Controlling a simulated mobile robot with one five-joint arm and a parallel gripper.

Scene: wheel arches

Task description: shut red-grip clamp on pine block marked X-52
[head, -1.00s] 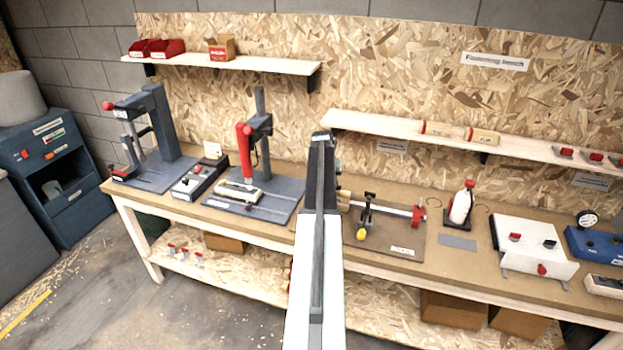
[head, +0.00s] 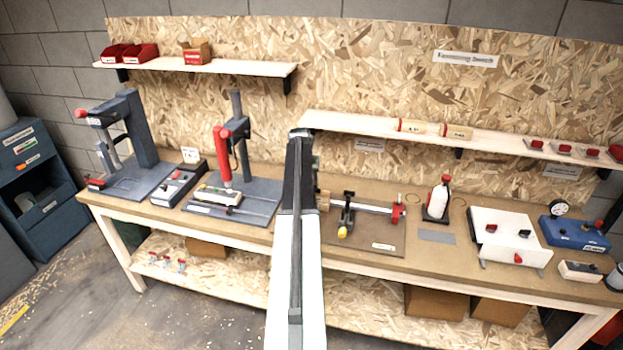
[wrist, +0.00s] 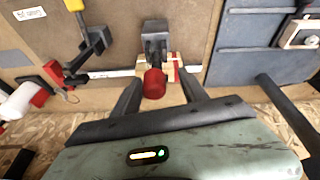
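In the wrist view a clamp with a red grip (wrist: 153,84) and dark grey body (wrist: 156,42) stands on the brown fixture board (wrist: 115,25). A pale pine block (wrist: 173,68) lies beside and partly behind the grip; no marking on it is readable. My gripper (wrist: 159,80) is open, with the red grip between its two fingers in the picture; I see no contact, and depth is hard to tell. In the head view my arm hides the red-grip clamp and gripper. A bit of wood (head: 323,200) shows just right of the arm, beside the fixture board (head: 365,238).
A yellow-grip clamp (head: 343,217) and a red-ended bar (head: 397,213) share the board. Left stands a press with a red handle (head: 222,155); right, a white bottle (head: 438,200) and a white box (head: 510,237). A shelf (head: 350,122) runs above.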

